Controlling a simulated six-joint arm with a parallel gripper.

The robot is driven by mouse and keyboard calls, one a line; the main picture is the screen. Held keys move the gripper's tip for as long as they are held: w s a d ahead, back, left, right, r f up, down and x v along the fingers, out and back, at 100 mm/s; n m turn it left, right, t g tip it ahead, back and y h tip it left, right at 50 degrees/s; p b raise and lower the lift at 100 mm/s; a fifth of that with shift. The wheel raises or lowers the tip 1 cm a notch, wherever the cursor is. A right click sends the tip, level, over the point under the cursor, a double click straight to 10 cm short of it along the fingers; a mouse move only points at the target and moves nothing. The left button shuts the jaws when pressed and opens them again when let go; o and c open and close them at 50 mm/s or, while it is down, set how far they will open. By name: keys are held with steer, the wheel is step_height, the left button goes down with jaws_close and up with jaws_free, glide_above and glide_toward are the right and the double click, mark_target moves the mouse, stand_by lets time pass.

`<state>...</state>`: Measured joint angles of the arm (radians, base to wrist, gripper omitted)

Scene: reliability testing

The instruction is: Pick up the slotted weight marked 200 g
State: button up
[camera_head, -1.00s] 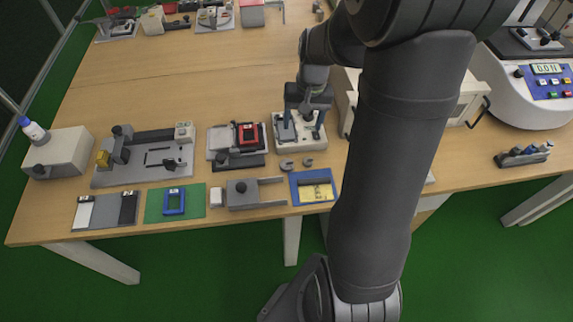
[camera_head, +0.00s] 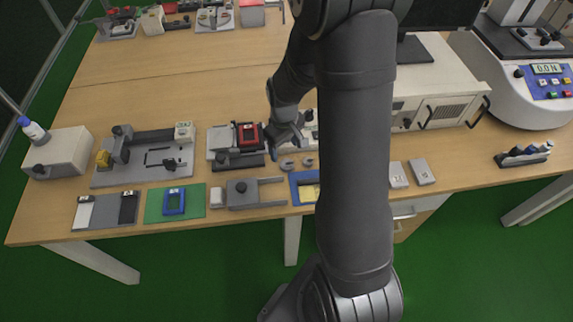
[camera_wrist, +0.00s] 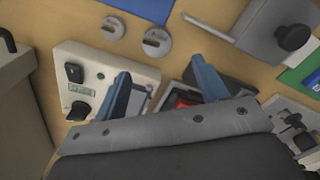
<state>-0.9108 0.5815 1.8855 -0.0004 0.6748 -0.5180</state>
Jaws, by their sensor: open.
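Two small grey slotted weights lie flat on the wooden table in front of a white device. The left one (camera_head: 287,163) is slightly larger and also shows in the wrist view (camera_wrist: 157,42); the right one (camera_head: 308,160) shows there too (camera_wrist: 113,28). Their markings are too small to read, so I cannot tell which is 200 g. My gripper (camera_wrist: 160,68) is open and empty, with blue fingers spread above the table. In the head view my gripper (camera_head: 283,143) is just behind the weights, partly hidden by my arm.
The white device (camera_wrist: 112,70) with dark knobs and a small display lies beneath one finger. A grey fixture with a red block (camera_head: 247,134) stands left of my gripper. A grey forked block (camera_head: 242,192) and a blue tray (camera_head: 295,190) lie in front of the weights.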

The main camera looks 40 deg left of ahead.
mark_target(287, 161)
steer(key=shift+d+f, duration=0.2)
steer(key=shift+f, duration=1.5)
steer(key=shift+d+f, duration=0.15)
steer(key=shift+f, duration=1.55)
steer(key=c, duration=1.2)
